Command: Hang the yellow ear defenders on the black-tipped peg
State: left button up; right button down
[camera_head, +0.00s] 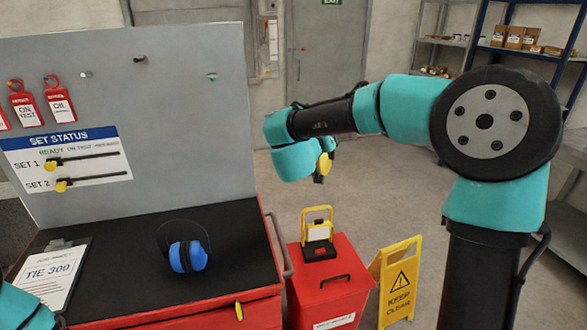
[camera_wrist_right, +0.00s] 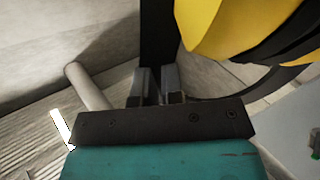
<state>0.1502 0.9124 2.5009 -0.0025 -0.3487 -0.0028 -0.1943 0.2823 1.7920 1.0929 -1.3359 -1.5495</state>
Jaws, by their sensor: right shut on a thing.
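The yellow ear defenders (camera_head: 324,165) hang at my right wrist, to the right of the grey panel (camera_head: 185,130) and clear of it. In the right wrist view a yellow cup (camera_wrist_right: 215,25) and the black headband (camera_wrist_right: 158,35) show close up. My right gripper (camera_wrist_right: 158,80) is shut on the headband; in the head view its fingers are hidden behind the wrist. The black-tipped peg (camera_head: 139,58) is empty, high on the panel, between a white-tipped peg (camera_head: 86,74) and a green-tipped peg (camera_head: 212,77), both empty. My left gripper is out of view; only its arm shows at bottom left.
Blue ear defenders (camera_head: 187,256) lie on the black bench top (camera_head: 120,285). A clipboard (camera_head: 50,275) lies at its left. Red tags (camera_head: 60,104) hang on the panel's left. A red cabinet (camera_head: 330,290) bears a yellow-framed lamp (camera_head: 318,235); a yellow floor sign (camera_head: 397,280) stands beside it.

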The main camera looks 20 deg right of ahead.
jog(key=s+d+r+m+g+h, duration=0.1)
jog(key=s+d+r+g, duration=0.1)
jog(key=d+r, duration=0.7)
jog(key=s+d+r+m+g+h, duration=0.1)
jog(key=s+d+r+g, duration=0.1)
jog(key=s+d+r, duration=0.3)
jog(key=d+r, duration=0.4)
jog(key=d, duration=0.2)
jog(key=shift+d+r+m+g, duration=0.2)
jog(key=shift+d+m+g, duration=0.1)
jog(key=shift+m+g, duration=0.1)
